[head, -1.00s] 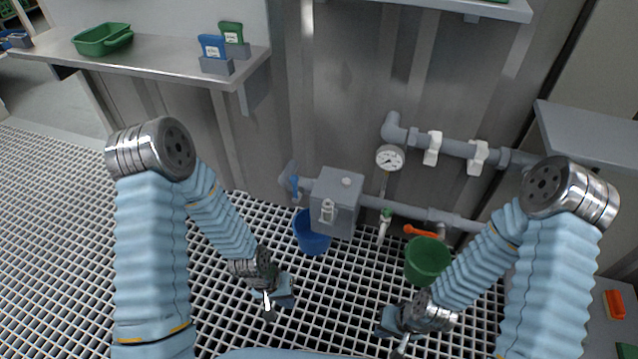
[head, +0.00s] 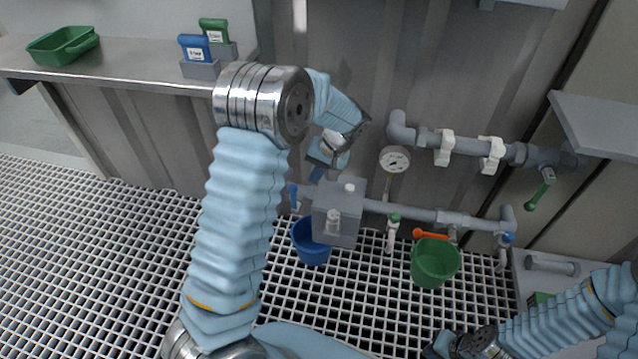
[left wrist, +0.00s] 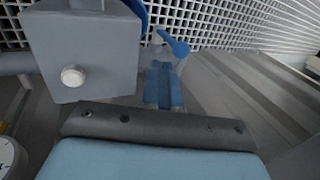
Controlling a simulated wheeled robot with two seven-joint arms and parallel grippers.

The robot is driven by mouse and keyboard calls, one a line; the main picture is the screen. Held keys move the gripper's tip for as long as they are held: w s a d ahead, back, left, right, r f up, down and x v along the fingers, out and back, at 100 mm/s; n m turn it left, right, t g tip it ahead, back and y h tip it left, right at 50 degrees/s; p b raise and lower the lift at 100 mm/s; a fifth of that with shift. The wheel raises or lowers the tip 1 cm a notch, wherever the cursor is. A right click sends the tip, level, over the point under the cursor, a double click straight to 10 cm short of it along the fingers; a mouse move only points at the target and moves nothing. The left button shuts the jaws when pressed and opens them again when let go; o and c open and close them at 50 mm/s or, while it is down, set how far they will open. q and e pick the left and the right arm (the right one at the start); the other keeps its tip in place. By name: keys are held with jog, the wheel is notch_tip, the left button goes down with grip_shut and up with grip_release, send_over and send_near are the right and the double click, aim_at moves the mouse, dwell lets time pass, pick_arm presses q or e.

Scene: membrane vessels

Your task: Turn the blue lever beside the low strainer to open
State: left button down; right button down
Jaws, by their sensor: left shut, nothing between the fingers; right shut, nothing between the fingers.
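The blue lever (head: 294,196) sits at the left end of the low pipe, just left of the grey strainer box (head: 338,214). In the left wrist view the lever (left wrist: 176,45) shows just beyond my fingers, beside the strainer box (left wrist: 85,50). My left gripper (head: 318,173) is shut and empty, above and slightly right of the lever in the head view; it also shows in the left wrist view (left wrist: 163,70). I see no clear contact with the lever. My right gripper (head: 436,348) is shut and empty at the bottom edge, partly cut off.
A blue bucket (head: 311,248) stands under the strainer and a green bucket (head: 436,268) to its right. A bench (head: 130,65) runs at the left.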

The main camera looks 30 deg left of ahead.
aim_at(294, 200)
pick_arm(q)
jog(key=x, duration=0.9)
jog(key=shift+f+b, duration=0.15)
jog(key=shift+b, duration=0.2)
jog(key=shift+s+a, duration=0.1)
jog(key=shift+a, duration=0.1)
jog(key=shift+a+h, duration=0.15)
jog(key=shift+h, duration=0.25)
